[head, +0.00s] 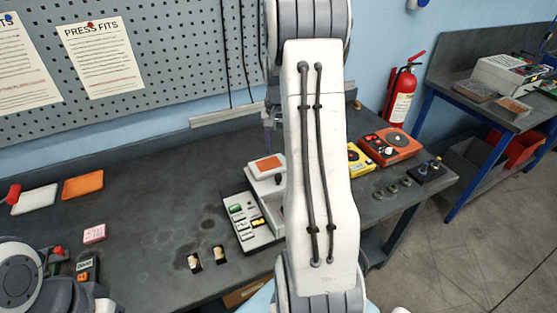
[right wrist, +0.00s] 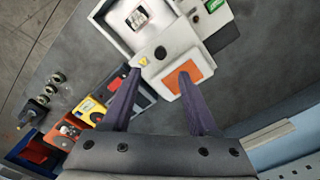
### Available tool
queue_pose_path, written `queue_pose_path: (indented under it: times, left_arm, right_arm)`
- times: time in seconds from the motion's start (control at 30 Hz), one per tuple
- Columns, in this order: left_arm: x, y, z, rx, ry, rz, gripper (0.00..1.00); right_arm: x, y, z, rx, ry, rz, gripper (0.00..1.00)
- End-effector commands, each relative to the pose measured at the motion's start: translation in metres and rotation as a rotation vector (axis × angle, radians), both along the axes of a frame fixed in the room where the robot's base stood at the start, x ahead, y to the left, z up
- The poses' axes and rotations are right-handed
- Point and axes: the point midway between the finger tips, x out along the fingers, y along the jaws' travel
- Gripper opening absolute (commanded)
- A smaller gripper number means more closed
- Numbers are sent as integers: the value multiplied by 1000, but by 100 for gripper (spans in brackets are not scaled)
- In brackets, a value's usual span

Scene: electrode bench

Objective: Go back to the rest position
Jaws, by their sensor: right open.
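My right gripper (right wrist: 160,74) is open, with its two dark purple fingers apart and nothing between them. In the right wrist view it is over or near a white bench machine (right wrist: 175,45) with an orange pad (right wrist: 188,73); the height gap is hard to tell. In the head view my white right arm rises across the middle and hides part of that machine (head: 262,187). Only a little of the right gripper (head: 270,138) shows past the arm's left edge. My left gripper does not show.
The dark bench (head: 140,170) carries white and orange pads (head: 83,186) and a pink block (head: 94,234) at left. A yellow box (head: 359,159), an orange device (head: 391,146) and several dark knobs stand right of the arm. A pegboard (head: 170,60) backs the bench.

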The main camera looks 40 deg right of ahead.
Motion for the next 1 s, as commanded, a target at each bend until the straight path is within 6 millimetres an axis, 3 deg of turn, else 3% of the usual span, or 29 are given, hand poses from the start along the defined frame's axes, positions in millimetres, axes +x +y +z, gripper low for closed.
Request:
queue_pose_path:
  times: [0.67,0.77,0.83,0.93,1.0]
  left_arm:
    - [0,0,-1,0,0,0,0]
    - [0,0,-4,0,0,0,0]
    - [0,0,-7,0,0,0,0]
    - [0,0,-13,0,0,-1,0]
    - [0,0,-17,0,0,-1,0]
  right_arm:
    - [2,6,4,0,-1,18,60]
    - [10,36,8,1,-6,103,60]
    - [16,74,14,2,-13,212,60]
    - [16,147,23,6,-24,430,60]
    - [5,200,28,11,-31,599,60]
